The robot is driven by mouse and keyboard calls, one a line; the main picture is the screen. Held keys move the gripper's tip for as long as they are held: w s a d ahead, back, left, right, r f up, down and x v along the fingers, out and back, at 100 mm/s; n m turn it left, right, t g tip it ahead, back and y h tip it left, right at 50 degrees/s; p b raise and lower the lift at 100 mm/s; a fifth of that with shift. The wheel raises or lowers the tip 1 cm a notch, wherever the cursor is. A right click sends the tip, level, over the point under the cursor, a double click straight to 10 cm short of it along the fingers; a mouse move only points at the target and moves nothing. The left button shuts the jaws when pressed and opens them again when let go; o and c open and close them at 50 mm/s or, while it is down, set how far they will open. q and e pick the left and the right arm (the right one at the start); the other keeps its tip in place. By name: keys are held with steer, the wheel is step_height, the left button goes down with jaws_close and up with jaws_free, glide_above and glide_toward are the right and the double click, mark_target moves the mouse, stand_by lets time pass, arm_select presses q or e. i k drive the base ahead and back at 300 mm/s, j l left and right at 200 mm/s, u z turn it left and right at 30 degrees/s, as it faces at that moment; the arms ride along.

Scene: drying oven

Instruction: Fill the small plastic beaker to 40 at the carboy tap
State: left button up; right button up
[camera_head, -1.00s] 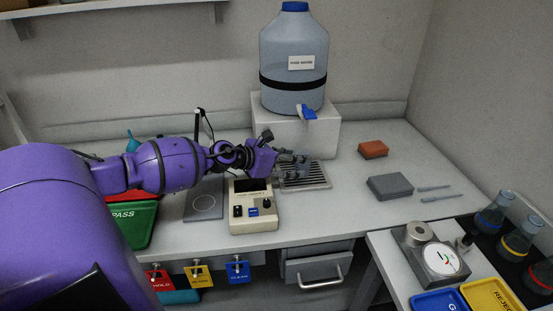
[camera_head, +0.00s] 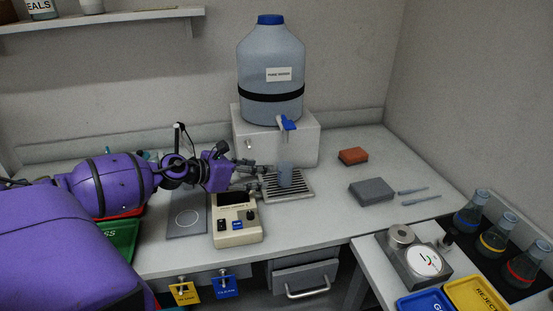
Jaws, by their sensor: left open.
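The carboy (camera_head: 271,62), clear blue with a black band and blue cap, stands on a white block at the back. Its tap (camera_head: 287,124) has a blue handle and points forward over the bench. The small plastic beaker (camera_head: 285,175), bluish and translucent, stands upright on the slotted drip tray (camera_head: 302,190) below and in front of the tap. Its fill level and marks are too small to read. My left gripper (camera_head: 258,176) is open, just left of the beaker, its fingers pointing at it and apart from it. My right gripper is not in view.
A beige instrument (camera_head: 237,222) sits in front of the left gripper. A grey block (camera_head: 371,190), an orange block (camera_head: 353,156) and pipettes (camera_head: 420,196) lie to the right. Coloured flasks (camera_head: 492,238) and a dial gauge (camera_head: 427,262) stand at the lower right.

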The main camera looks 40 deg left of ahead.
mark_target(288, 124)
steer(key=k, duration=1)
